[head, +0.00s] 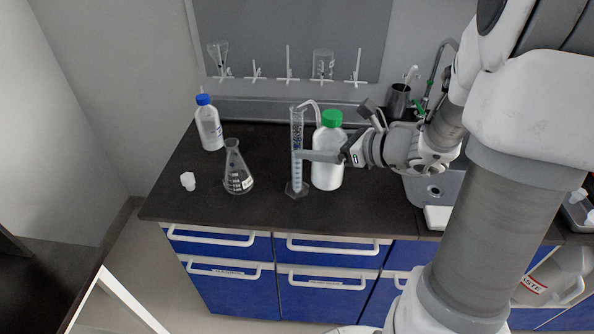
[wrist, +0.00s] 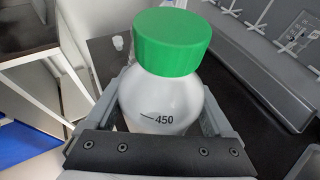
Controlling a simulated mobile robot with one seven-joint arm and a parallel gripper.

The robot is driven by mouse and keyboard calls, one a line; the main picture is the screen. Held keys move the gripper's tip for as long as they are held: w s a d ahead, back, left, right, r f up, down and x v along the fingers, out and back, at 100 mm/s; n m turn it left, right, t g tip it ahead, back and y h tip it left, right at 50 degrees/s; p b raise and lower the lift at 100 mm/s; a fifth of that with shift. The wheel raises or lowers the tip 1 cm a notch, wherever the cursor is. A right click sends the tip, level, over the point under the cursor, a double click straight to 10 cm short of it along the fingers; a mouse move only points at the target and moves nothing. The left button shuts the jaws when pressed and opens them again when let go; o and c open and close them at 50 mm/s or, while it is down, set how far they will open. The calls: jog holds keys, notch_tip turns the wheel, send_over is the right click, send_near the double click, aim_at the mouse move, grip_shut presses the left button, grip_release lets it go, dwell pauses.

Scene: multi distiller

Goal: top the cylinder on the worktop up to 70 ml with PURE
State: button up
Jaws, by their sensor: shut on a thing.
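The tall clear graduated cylinder (head: 297,135) stands upright on the dark worktop (head: 265,205); its liquid level is too small to read. Just right of it is a white squeeze bottle (head: 328,177) with a green cap and a thin curved spout pointing toward the cylinder's top. The bottle fills the middle of the wrist view (wrist: 165,100), with a "450" mark on its shoulder. My gripper (head: 322,157) is shut around the bottle's body, which is upright. I cannot tell whether its base touches the worktop. No label reading PURE is visible.
A blue-capped bottle (head: 208,128), a conical flask (head: 238,178) and a small white piece (head: 188,181) stand left on the worktop. A drying rack (head: 288,80) hangs behind. A dark cup (head: 398,102) and a sink (head: 436,190) are right. The worktop's front edge is clear.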

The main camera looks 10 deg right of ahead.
jog(key=shift+r, duration=0.2)
jog(key=shift+r+p, duration=2.55)
jog(key=shift+r, duration=0.35)
